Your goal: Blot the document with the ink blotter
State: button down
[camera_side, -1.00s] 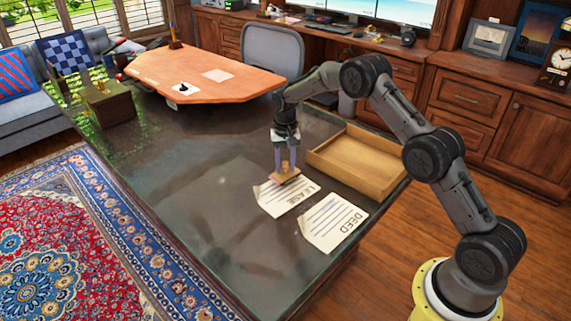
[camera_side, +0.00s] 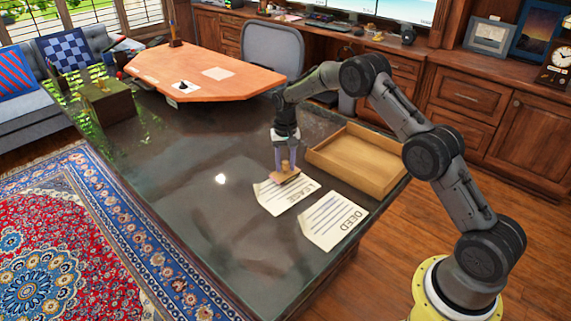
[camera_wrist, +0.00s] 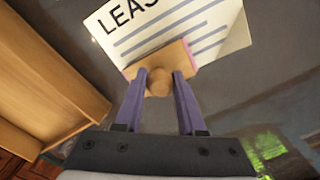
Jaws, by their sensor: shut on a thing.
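My gripper (camera_side: 285,167) is shut on the knob of a wooden ink blotter (camera_side: 284,177). In the wrist view the blotter (camera_wrist: 160,66) sits between the two purple fingers, with a pinkish edge at its right side. The blotter is over the upper part of the sheet headed LEASE (camera_side: 283,198) and covers some of it. I cannot tell whether its underside presses on the paper. In the wrist view the LEASE sheet (camera_wrist: 205,22) shows its lines beyond the blotter. A second sheet headed DEED (camera_side: 333,220) lies apart to the right, near the table edge.
The dark glossy table (camera_side: 180,190) is clear to the left. An orange board (camera_side: 205,76) with small items and a wooden box (camera_side: 108,103) are farther back.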

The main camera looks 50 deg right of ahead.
dwell(0.3)
jog(key=shift+r, duration=3.5)
